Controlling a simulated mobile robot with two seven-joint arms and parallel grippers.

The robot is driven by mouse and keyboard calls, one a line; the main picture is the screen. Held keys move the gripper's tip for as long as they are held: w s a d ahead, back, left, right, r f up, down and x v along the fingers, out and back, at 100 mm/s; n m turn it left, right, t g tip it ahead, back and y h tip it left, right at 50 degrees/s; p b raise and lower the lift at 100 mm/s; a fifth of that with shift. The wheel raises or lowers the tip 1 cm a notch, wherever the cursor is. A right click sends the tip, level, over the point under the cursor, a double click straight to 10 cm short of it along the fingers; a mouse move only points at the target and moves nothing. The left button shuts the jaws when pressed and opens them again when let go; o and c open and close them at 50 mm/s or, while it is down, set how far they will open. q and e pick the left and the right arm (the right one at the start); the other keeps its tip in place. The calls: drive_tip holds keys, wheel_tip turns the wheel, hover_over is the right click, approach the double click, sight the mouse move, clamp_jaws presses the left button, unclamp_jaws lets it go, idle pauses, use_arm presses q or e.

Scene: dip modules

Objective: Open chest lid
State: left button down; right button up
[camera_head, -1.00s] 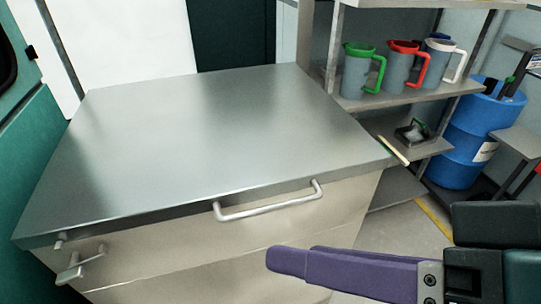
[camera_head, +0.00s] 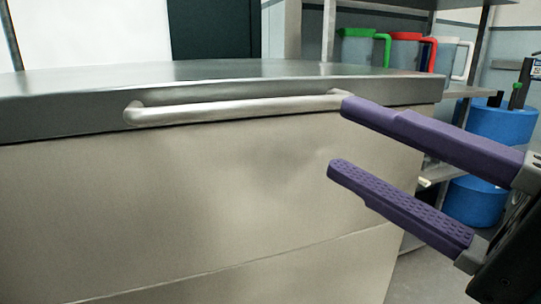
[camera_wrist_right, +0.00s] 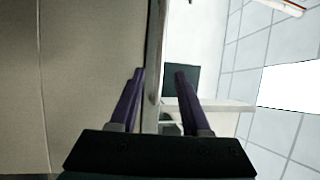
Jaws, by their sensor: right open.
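The chest (camera_head: 200,190) has a beige front and a flat grey metal lid (camera_head: 220,72), which is closed. A silver bar handle (camera_head: 235,109) runs along the lid's front edge. My right gripper (camera_head: 337,136) is open at the handle's right end. Its upper finger appears level with the handle and overlaps its right end in the picture; the lower finger is below, in front of the chest's front. Whether it touches the handle I cannot tell. In the right wrist view the two purple fingers (camera_wrist_right: 159,76) are apart, with the chest front (camera_wrist_right: 90,80) at the left. My left gripper is out of view.
A shelf (camera_head: 450,92) with several jugs with green, red and white tops stands behind the chest at right. A blue barrel (camera_head: 500,125) stands at the far right. A white panel (camera_head: 85,35) and a dark door (camera_head: 215,30) are behind the chest.

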sight(278, 110)
drive_tip(key=p+x, duration=0.3)
drive_tip(key=x, duration=0.5)
drive_tip(key=shift+w+a+r, duration=0.1)
drive_tip(key=shift+w+a, duration=0.1)
drive_tip(key=shift+w, duration=0.15)
drive_tip(key=shift+w+a, duration=0.35)
drive_tip(key=shift+w, duration=0.05)
clamp_jaws()
idle(0.7)
